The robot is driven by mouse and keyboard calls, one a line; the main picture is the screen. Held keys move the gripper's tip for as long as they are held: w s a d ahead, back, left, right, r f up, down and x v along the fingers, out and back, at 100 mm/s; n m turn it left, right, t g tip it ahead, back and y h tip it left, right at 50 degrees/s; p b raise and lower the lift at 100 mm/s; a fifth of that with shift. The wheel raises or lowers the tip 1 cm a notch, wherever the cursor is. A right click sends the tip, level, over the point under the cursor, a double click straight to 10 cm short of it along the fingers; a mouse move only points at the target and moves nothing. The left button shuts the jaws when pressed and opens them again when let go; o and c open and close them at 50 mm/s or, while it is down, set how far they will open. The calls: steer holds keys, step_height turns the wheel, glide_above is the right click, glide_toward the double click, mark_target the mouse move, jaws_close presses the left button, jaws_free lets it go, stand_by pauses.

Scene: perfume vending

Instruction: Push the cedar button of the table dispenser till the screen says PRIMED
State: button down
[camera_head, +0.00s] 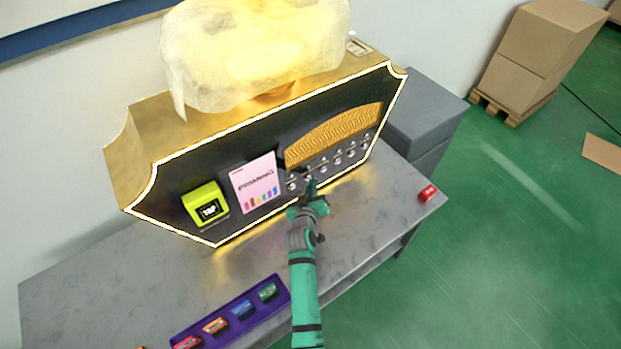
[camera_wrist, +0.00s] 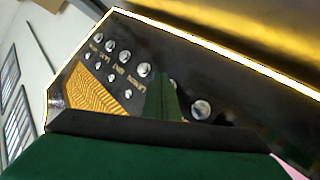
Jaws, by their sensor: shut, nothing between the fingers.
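The table dispenser (camera_head: 165,185) is a gold-edged black machine standing on the table. Its white screen (camera_head: 257,182) shows a word that looks like PRIMING above small coloured bars. A row of round silver buttons lies right of the screen; the leftmost (camera_head: 292,185) is uncovered. My gripper (camera_head: 310,186) is shut and empty, its tip at the panel near the second button from the left. In the wrist view the green fingertips (camera_wrist: 161,98) stand between silver buttons and hide part of the row. The cedar label is not readable, and contact with a button cannot be told.
A yellow-green card reader (camera_head: 205,204) is left of the screen. A purple tray (camera_head: 236,315) with several coloured pieces lies at the table's front. A red block (camera_head: 428,193) sits at the right table edge. A grey box (camera_head: 425,110) stands behind; cardboard boxes (camera_head: 540,50) are farther off.

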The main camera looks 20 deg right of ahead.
steer(key=shift+d, duration=0.1)
steer(key=shift+w+a, duration=0.15)
steer(key=shift+a, duration=0.25)
steer(key=shift+d, duration=0.2)
stand_by(0.3)
steer(key=shift+s+d, duration=0.2)
steer(key=shift+s, duration=0.5)
steer(key=shift+a, duration=0.1)
steer(key=shift+w, duration=0.1)
